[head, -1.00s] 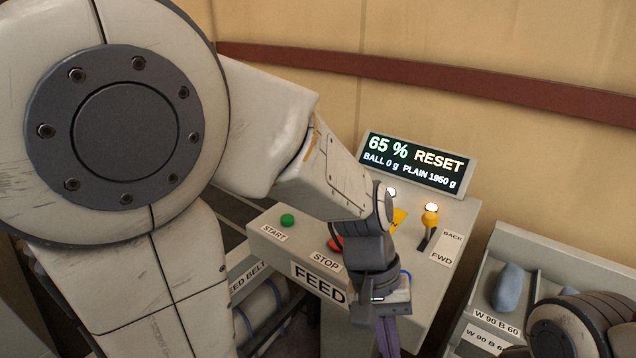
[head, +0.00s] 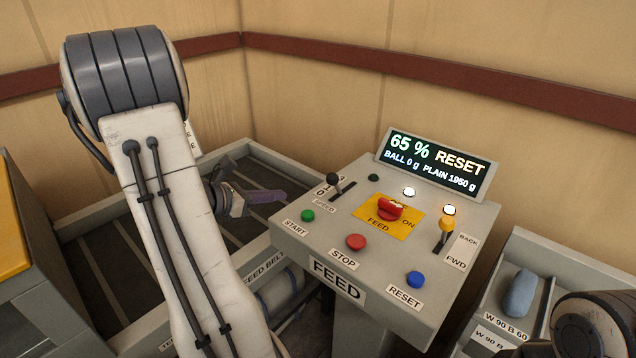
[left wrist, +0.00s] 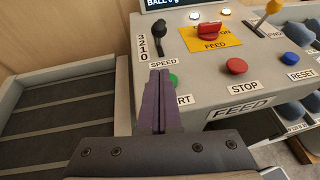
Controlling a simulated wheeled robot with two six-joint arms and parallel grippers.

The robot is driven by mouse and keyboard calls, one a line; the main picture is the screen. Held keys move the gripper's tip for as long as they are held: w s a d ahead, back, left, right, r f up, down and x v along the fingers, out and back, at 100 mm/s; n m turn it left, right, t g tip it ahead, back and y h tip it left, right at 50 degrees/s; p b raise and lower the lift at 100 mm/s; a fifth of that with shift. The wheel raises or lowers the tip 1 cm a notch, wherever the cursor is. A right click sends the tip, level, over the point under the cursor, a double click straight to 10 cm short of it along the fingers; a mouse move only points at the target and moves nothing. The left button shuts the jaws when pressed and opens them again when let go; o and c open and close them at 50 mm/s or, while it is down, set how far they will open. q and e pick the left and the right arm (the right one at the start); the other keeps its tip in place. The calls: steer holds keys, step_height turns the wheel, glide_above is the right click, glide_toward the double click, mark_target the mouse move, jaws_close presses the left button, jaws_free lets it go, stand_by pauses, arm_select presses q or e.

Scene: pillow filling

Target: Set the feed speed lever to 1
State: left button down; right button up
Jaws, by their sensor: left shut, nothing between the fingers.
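The speed lever (head: 336,183) has a black knob and stands in a slot at the back left corner of the feed console. In the left wrist view the lever (left wrist: 159,25) stands beside a 3-2-1-0 scale (left wrist: 142,46), above the SPEED label (left wrist: 163,63). I cannot tell exactly which number it points at. My left gripper (head: 282,196) is shut and empty, just left of the console and apart from the lever. Its purple fingers (left wrist: 160,76) point toward the lever in the left wrist view and cover part of the START label. My right gripper is not in view.
The console also carries a green START button (head: 308,216), red STOP button (head: 356,242), blue RESET button (head: 416,279), red feed switch (head: 390,209) and yellow-knobbed lever (head: 447,224). A display (head: 437,163) reads 65 % RESET. The belt trough (head: 110,268) lies left, the bins right.

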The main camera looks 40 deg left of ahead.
arm_select(q)
steer(key=p, duration=0.2)
glide_above(319, 208)
steer(key=s+a, duration=0.1)
steer(key=s, duration=0.3)
step_height(319, 208, down, 4)
steer(key=shift+r, duration=0.25)
steer(key=w, duration=0.1)
steer(key=w+p, duration=0.1)
steer(key=w, duration=0.1)
steer(key=shift+w+d+r, duration=0.1)
steer(key=shift+d+r, duration=0.25)
steer(key=shift+w+p, duration=0.3)
steer(key=shift+w, duration=0.1)
steer(key=shift+f, duration=0.1)
